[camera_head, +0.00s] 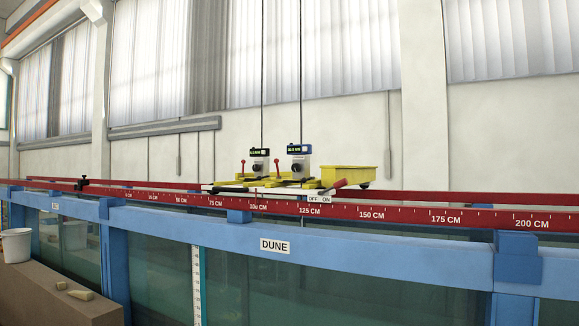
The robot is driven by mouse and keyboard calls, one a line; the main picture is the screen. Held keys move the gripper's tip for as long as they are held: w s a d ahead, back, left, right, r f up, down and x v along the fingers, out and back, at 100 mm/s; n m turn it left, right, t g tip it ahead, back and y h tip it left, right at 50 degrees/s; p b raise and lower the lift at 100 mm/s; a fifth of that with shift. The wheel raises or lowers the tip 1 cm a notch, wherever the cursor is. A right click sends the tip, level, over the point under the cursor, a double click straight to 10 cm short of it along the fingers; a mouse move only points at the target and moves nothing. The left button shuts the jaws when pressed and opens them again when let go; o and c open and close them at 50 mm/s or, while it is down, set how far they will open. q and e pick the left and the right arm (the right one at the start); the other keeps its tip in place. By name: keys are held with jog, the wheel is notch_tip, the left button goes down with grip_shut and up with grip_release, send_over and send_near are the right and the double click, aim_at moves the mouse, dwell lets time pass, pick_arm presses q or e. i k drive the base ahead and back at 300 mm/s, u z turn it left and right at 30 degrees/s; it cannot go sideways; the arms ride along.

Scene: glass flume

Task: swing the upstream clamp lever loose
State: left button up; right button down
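A carriage with a yellow frame (268,182) sits on the red rails of the flume, around the 100 to 125 cm marks. Two small levers with red knobs stand upright on it, a left lever (243,168) and a right lever (277,166). Beside them are two gauges with lit displays, a left gauge (259,160) and a right gauge (299,158). I cannot tell which lever is the upstream one. A red-handled switch (337,186) lies tilted above an OFF/ON label (319,199). Neither of my grippers is in view.
A yellow tray (346,177) stands at the carriage's right end. The red scale rail (420,215) and blue flume frame (400,259) run across in front. A small black fitting (83,184) sits on the rail at left. A white bucket (16,246) stands on a brown ledge (40,294).

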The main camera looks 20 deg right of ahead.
aim_at(276, 160)
jog(key=z, duration=0.25)
jog(key=i, duration=1.65)
jog(key=u, duration=0.3)
